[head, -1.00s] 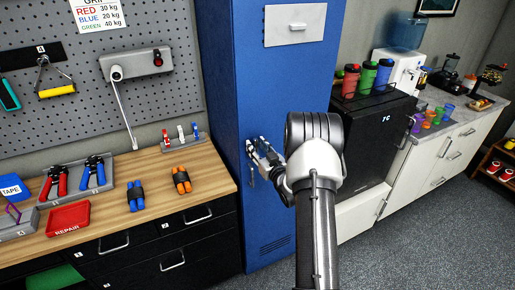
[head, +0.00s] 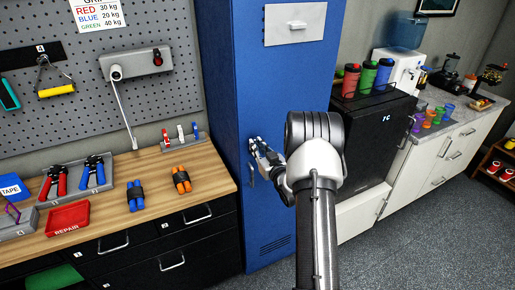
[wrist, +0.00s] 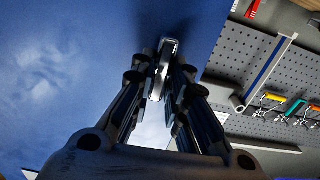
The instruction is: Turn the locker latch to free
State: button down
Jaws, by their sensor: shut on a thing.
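The tall blue locker (head: 285,85) stands in the middle of the head view, its door shut. My gripper (head: 254,148) is at the left part of the locker door, at about mid height. In the wrist view my gripper (wrist: 160,85) is shut on the latch (wrist: 166,56), a narrow metal piece standing out from the blue door (wrist: 70,70). The latch looks roughly upright in the wrist view, with a slight tilt. Its base is partly in shadow and its lower part is hidden between the fingers. In the head view the latch is mostly hidden by my gripper.
A wooden workbench (head: 165,163) with pliers, hand grips and a red repair tray (head: 68,218) stands left of the locker. A black fridge (head: 372,130) with shaker bottles on top stands to the right. A grey pegboard (head: 80,100) covers the wall at left.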

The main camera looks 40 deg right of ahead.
jog(key=shift+b, duration=0.3)
jog(key=shift+a+f+n+b, duration=0.1)
jog(key=shift+n+b, duration=2.35)
jog(key=shift+n, duration=0.5)
jog(key=shift+a+f+n+b, duration=0.15)
jog(key=shift+n+b, duration=2.25)
jog(key=shift+n, duration=0.5)
jog(key=shift+a+f+n+b, duration=0.1)
jog(key=shift+n+b, duration=2.35)
jog(key=shift+n, duration=0.5)
jog(key=c, duration=1.6)
grip_release()
jog(key=shift+o, duration=0.2)
jog(key=v, duration=1.2)
